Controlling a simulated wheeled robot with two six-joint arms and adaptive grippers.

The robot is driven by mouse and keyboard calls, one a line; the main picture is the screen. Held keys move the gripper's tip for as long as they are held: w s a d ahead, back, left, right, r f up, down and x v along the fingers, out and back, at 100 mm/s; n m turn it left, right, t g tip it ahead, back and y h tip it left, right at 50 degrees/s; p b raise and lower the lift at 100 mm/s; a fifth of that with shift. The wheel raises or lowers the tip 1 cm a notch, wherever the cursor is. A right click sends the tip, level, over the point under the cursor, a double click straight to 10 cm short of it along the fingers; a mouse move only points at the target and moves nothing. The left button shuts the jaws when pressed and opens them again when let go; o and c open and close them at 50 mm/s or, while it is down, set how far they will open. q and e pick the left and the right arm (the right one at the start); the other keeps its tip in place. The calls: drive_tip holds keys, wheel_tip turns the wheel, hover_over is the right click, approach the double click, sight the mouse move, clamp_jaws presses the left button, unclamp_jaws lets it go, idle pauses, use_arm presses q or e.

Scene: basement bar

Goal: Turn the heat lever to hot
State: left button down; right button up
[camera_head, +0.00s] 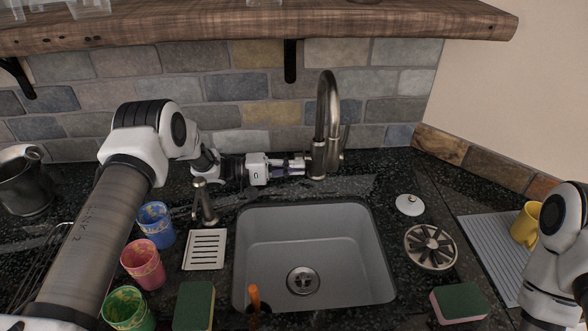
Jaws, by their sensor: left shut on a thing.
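A tall brushed-metal faucet (327,110) stands behind the sink, its spout arching up. A thin upright lever (345,138) shows at the right side of the faucet body. My left gripper (298,165) comes in from the left at the height of the faucet's lower body. Its fingers are shut at the left side of the faucet, touching it; the exact part between the fingers is too small to make out. My right arm is at the right edge, and its gripper is not in view.
The grey sink (245,255) lies in front of the faucet. A soap dispenser (205,203), blue cup (156,225), pink cup (143,265) and green cup (127,308) stand left. Sponges, a yellow mug (526,226) and a drying mat (490,245) are around. A wooden shelf (250,22) hangs above.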

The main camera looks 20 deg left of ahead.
use_arm(q)
drive_tip(key=shift+w+r, duration=0.1)
drive_tip(key=shift+w, duration=0.05)
idle(0.3)
drive_tip(key=c, duration=1.3)
unclamp_jaws()
drive_tip(key=shift+w+d+f, duration=0.1)
drive_tip(key=shift+w+f, duration=0.05)
drive_tip(key=shift+f, duration=0.05)
drive_tip(key=v, duration=0.7)
drive_tip(key=shift+a, duration=0.35)
drive_tip(key=shift+d, duration=0.1)
